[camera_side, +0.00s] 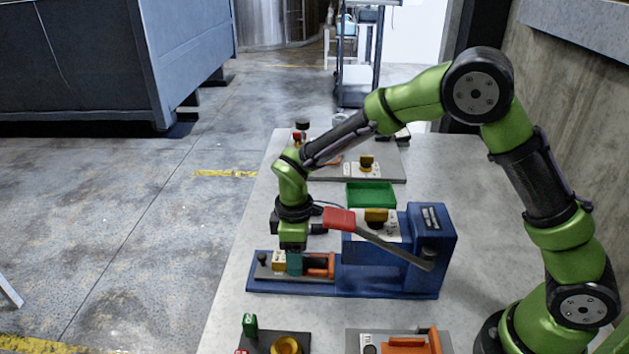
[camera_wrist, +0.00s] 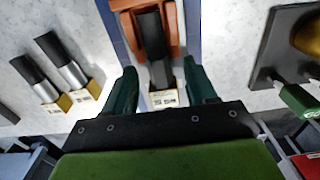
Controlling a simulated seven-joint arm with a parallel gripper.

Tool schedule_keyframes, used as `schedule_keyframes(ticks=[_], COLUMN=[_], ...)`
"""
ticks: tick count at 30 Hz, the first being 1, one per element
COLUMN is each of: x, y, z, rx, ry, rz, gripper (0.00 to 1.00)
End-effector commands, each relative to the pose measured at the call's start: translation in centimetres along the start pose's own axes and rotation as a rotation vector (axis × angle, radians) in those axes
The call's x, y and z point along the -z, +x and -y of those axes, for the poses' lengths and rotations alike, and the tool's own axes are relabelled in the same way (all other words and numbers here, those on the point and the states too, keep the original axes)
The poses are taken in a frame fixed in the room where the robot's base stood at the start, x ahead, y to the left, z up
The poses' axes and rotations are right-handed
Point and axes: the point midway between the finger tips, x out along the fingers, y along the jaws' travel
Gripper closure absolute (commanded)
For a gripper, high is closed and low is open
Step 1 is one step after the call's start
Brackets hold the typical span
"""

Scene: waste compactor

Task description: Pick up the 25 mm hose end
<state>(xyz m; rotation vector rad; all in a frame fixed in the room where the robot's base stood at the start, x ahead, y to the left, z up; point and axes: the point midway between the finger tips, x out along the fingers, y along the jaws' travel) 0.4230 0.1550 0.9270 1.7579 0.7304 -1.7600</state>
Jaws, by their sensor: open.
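My gripper (camera_side: 294,268) is low over the left end of a blue bench press (camera_side: 390,284). In the wrist view its two teal fingers (camera_wrist: 159,68) are apart. Between them is a black hose end (camera_wrist: 153,45) with a cream tag (camera_wrist: 164,98), in an orange cradle (camera_wrist: 172,20). I cannot tell whether either finger touches it. Two more black hose ends with silver sleeves and cream tags, one nearer (camera_wrist: 62,58) and one farther left (camera_wrist: 35,76), lie on the table. Tag print is too small to read, so I cannot tell which is 25 mm.
The press has a red-ended lever (camera_side: 340,219) right of my gripper. A green tray (camera_side: 371,195) stands behind it. In front are a dark plate with a green handle (camera_side: 250,325) and yellow dome (camera_side: 287,345), and an orange fixture (camera_side: 405,345). The table's left edge is close.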

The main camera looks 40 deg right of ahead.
Motion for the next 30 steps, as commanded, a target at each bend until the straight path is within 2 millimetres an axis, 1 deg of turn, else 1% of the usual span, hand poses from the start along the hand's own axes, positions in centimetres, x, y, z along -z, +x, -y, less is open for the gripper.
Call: schedule_keyframes(ticks=[1,3,9,11,18,20,21,28,30], x=[-0.02,-0.01,0.00,0.01,0.01,0.01,0.01,0.04,0.07], y=[0.49,0.80,0.82,0.81,0.78,0.78,0.77,0.71,0.43], z=[0.00,-0.01,-0.03,-0.03,-0.04,-0.04,-0.04,-0.06,-0.07], rx=[0.000,0.000,-0.001,-0.001,-0.001,-0.001,-0.001,-0.001,-0.002], ry=[0.000,0.001,0.001,0.001,0.001,0.001,0.001,0.001,0.001], rz=[0.001,0.000,-0.001,-0.001,-0.001,-0.001,-0.001,-0.002,-0.003], gripper=[0.44,0.44,0.44,0.51,0.88,0.97,1.00,1.00,1.00])
